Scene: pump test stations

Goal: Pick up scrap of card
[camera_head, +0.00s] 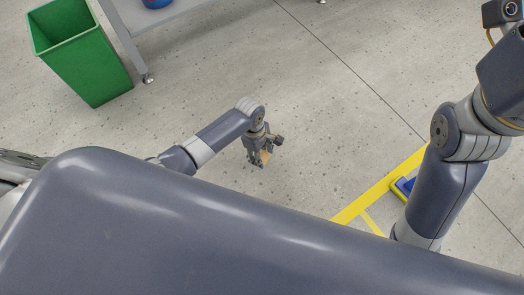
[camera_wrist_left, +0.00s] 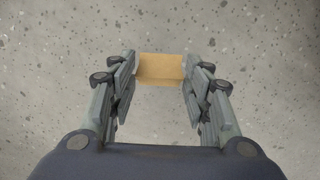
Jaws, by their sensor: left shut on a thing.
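The scrap of card (camera_wrist_left: 160,68) is a small tan piece. In the left wrist view it lies between the two fingertips of my left gripper (camera_wrist_left: 159,80), which is shut on it. In the head view my left gripper (camera_head: 260,160) points down low over the grey floor, and the card (camera_head: 265,156) shows partly behind its fingers. I cannot tell whether the card touches the floor. My right arm comes in at the right, but its gripper's fingers are not in view.
A green bin (camera_head: 85,62), open at the top, stands on the floor at the upper left, beside a grey table (camera_head: 165,12) on legs. Yellow floor tape (camera_head: 375,192) and a blue and yellow object (camera_head: 403,187) lie at the right. The floor around my left gripper is clear.

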